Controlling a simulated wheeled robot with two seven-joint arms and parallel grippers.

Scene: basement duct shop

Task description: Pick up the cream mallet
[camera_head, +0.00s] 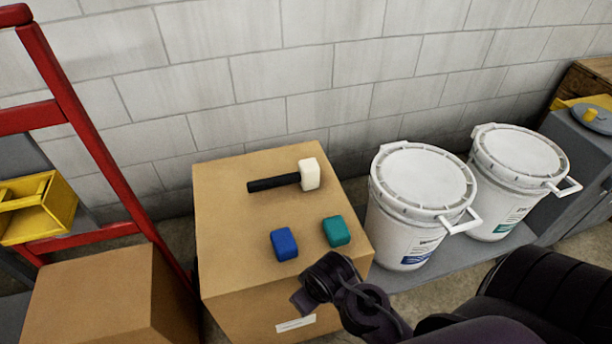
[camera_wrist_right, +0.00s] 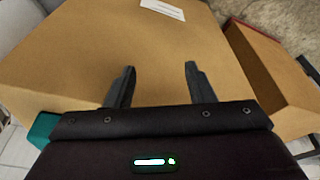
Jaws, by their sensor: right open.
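The cream mallet (camera_head: 308,174) lies on top of a cardboard box (camera_head: 225,215) in the head view. It has a cream head at the right and a black handle pointing left. My right gripper (camera_head: 304,302) is at the box's front edge, below and in front of the mallet and apart from it. In the right wrist view the right gripper (camera_wrist_right: 158,75) is open, with nothing between its fingers and cardboard beyond them. The mallet does not show in the wrist view. My left gripper is not in view.
A blue block (camera_head: 284,244) and a teal block (camera_head: 336,231) sit on the box in front of the mallet. Two white buckets (camera_head: 408,215) (camera_head: 515,150) stand to the right. A red frame (camera_head: 85,130) and another carton (camera_head: 95,295) are at the left. A block wall is behind.

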